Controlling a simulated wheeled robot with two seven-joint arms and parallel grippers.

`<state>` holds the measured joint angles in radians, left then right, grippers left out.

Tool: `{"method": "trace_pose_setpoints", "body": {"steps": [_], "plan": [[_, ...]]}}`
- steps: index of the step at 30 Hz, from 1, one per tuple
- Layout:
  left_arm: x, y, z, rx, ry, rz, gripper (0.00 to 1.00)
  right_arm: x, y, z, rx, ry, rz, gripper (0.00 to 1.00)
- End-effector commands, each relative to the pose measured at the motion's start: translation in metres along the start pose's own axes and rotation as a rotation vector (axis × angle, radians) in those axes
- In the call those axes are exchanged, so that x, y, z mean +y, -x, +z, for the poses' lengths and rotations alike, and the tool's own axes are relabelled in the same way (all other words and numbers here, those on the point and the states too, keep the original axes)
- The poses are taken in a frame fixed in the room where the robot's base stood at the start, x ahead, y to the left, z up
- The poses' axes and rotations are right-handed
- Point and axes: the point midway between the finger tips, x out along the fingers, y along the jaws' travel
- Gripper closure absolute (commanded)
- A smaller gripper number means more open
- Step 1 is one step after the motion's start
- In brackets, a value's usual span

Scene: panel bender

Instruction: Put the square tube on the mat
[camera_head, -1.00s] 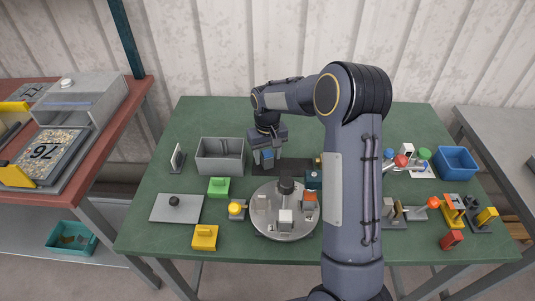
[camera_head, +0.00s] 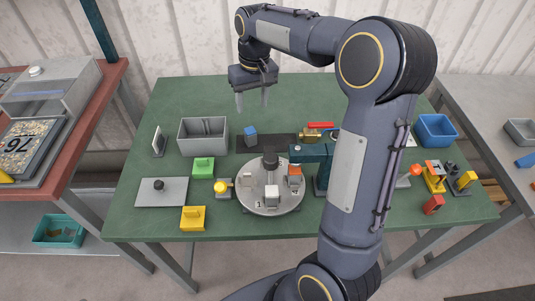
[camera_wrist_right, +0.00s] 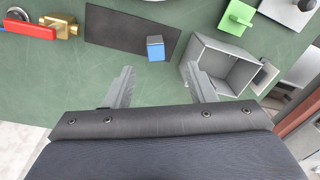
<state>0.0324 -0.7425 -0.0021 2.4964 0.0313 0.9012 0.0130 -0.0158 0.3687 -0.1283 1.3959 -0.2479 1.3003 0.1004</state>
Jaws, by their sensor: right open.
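The square tube, a short blue block-like piece (camera_head: 250,138), stands upright on the left end of the black mat (camera_head: 282,142). In the right wrist view the tube (camera_wrist_right: 155,48) is close to one edge of the mat (camera_wrist_right: 115,28), and nothing touches it. My right gripper (camera_head: 252,104) is open and empty, pointing down above and behind the tube. Its two spread fingers also show in the right wrist view (camera_wrist_right: 159,72), with the tube beyond the space between them. My left gripper is not in view.
A grey open box (camera_head: 203,137) stands left of the mat. A round grey turntable (camera_head: 270,196) with several small parts is in front. A brass valve with a red handle (camera_head: 320,127) is at the mat's right. The green table behind the mat is clear.

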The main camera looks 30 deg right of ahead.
Motion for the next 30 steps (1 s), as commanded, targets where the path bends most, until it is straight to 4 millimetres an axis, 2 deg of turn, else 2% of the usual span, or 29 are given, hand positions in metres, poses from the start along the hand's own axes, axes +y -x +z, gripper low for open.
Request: {"method": "trace_pose_setpoints", "body": {"steps": [1,3,7,12,15,18,21,30], "plan": [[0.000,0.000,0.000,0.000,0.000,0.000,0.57,0.001,0.015,0.023,0.034,-0.002,-0.038,0.50],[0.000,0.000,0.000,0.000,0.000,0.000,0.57,-0.003,0.028,0.058,0.080,0.002,-0.093,0.50],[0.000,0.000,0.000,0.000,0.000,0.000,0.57,-0.016,0.040,0.129,0.177,0.008,-0.190,0.50],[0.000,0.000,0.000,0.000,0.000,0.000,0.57,-0.037,0.029,0.212,0.295,0.015,-0.281,0.50],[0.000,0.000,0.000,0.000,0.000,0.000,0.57,-0.048,0.015,0.245,0.346,0.014,-0.312,0.50],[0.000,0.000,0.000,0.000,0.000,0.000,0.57,-0.055,0.003,0.266,0.379,0.013,-0.330,0.50],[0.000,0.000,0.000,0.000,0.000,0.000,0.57,-0.059,-0.004,0.275,0.395,0.012,-0.337,0.50],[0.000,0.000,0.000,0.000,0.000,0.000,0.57,-0.060,-0.006,0.277,0.396,0.011,-0.339,0.50]]}}
